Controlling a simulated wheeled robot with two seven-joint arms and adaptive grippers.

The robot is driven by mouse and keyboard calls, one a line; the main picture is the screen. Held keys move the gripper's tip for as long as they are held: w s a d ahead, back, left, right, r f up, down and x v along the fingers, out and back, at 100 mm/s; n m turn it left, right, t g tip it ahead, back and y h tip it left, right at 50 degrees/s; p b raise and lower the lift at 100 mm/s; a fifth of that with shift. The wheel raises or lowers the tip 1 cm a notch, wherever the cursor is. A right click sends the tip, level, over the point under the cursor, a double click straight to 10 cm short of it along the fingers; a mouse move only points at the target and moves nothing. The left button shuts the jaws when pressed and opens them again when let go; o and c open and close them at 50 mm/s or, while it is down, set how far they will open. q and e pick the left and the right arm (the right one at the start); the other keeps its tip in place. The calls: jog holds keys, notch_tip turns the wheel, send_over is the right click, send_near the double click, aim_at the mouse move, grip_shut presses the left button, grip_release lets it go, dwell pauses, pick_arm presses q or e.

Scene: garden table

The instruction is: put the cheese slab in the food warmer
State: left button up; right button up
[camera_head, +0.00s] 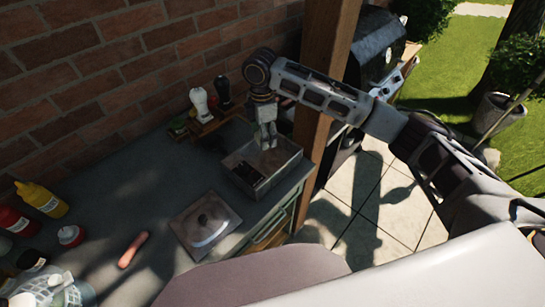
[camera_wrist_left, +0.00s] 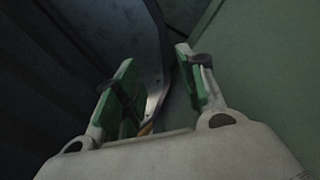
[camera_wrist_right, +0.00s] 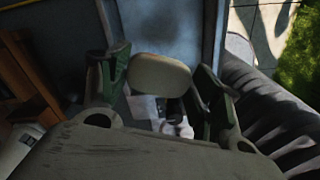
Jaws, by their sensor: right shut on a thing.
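The food warmer (camera_head: 283,174) is a grey, open-topped box near the counter's right edge, with a dark inside. My right gripper (camera_head: 267,142) points down over its far part, with the fingertips at or just below rim height. In the right wrist view, the right gripper (camera_wrist_right: 162,80) is shut on a pale, rounded slab (camera_wrist_right: 160,75), which looks like the cheese slab. The slab cannot be made out in the head view. My left gripper (camera_wrist_left: 155,75) is open and empty in the left wrist view, beside a green panel; the head view does not show it.
Sauce bottles (camera_head: 42,199) and a sausage-like item (camera_head: 133,249) are at left. A wooden post (camera_head: 328,75) rises close beside my right arm.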

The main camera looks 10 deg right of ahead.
jog(key=shift+w+d+n, duration=0.15)
jog(key=shift+d+n, duration=0.15)
jog(key=shift+d, duration=0.05)
pick_arm(q)
jog(key=shift+w+d, duration=0.3)
jog(key=shift+d, duration=0.05)
pick_arm(e)
jog(key=shift+d+n, duration=0.25)
jog(key=shift+n, duration=0.05)
jog(key=shift+d+n, duration=0.15)
jog(key=shift+n, duration=0.35)
jog(key=shift+d+n, duration=0.15)
jog(key=shift+n, duration=1.05)
pick_arm(q)
jog(key=shift+r+p, duration=0.3)
pick_arm(e)
jog(key=shift+f, duration=2.5)
